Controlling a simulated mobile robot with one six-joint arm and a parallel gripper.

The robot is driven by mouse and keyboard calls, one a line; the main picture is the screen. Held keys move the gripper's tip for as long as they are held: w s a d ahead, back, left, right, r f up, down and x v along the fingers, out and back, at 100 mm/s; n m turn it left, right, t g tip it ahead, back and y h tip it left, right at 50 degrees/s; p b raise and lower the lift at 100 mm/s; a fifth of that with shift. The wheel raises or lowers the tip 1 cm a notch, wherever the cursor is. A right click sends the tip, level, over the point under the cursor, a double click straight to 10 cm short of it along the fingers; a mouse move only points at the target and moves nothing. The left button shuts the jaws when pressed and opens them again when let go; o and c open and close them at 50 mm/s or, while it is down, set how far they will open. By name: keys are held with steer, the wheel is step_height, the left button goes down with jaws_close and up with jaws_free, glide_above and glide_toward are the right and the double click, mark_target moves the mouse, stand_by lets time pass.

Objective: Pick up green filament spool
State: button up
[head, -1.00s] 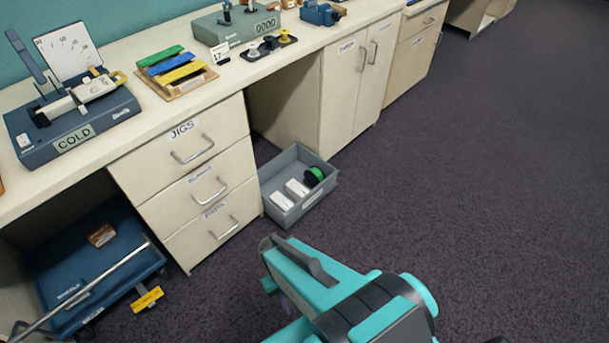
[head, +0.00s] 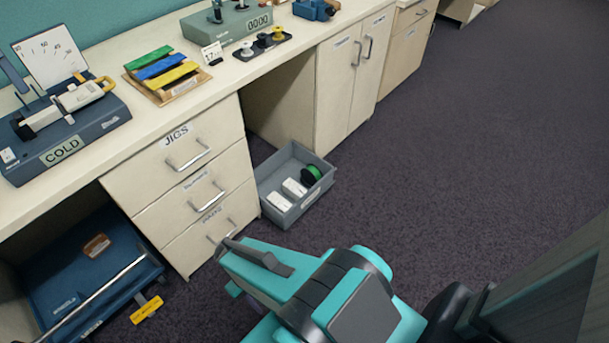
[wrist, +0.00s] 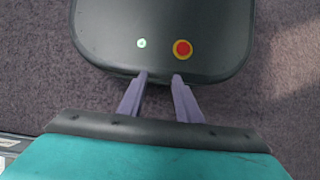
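The green filament spool (head: 312,174) is in the back right part of a grey bin (head: 288,212) on the floor. The bin's wall hides part of it. Two white boxes (head: 287,194) lie in the same bin, to the left of the spool. My gripper (wrist: 160,77) shows in the wrist view with its two purple fingers apart and nothing between them. In the head view my teal arm is in front of the bin, nearer the camera, and mostly hides the fingers. The spool cannot be made out in the wrist view.
The drawer unit marked JIGS (head: 187,185) stands just left of the bin. A cabinet (head: 345,85) stands behind it, with an open knee space between. A blue cart (head: 70,285) with a metal handle is at lower left. Carpet (head: 480,130) to the right is clear.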

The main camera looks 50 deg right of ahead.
steer(key=shift+o, duration=0.2)
steer(key=shift+a, duration=0.25)
